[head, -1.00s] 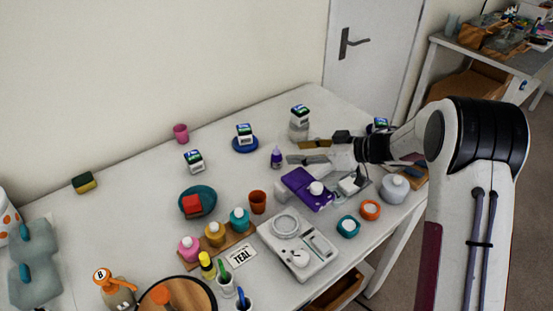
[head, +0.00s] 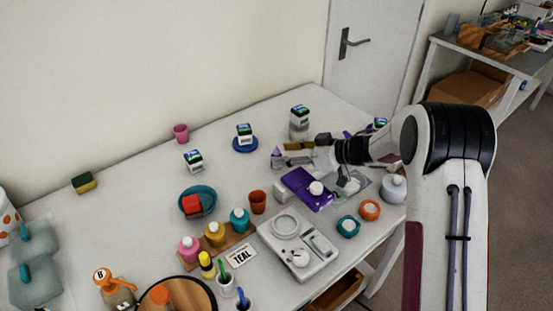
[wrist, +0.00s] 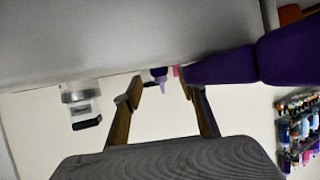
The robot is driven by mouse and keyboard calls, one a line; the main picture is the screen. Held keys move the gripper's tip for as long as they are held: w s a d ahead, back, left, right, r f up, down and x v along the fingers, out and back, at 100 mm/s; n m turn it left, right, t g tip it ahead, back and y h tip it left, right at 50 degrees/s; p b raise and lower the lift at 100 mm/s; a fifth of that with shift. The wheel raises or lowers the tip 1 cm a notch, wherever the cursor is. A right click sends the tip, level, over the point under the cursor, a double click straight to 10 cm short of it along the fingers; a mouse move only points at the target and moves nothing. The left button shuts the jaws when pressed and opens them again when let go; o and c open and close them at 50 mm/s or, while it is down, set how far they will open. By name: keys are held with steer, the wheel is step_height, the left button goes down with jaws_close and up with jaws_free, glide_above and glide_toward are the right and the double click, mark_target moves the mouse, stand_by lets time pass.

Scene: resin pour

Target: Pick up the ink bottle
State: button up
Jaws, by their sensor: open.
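The ink bottle, a small pale bottle with a purple tip (head: 277,157), stands upright on the table left of the gripper. In the wrist view, which is upside down, its purple part (wrist: 160,75) shows between the two fingers, beyond their tips. My gripper (head: 288,155) is open and low over the table, with its fingers pointing left at the bottle. In the wrist view my gripper (wrist: 163,92) has nothing visibly clamped between its fingers. Part of the bottle is hidden by a finger in the head view.
A purple object (head: 303,188) lies just in front of the gripper and looms at right in the wrist view (wrist: 220,66). A blue dish (head: 245,149) with a small jar is to the left. Free table lies left of the bottle.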

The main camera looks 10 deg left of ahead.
steer(key=shift+x, duration=1.15)
jaws_close()
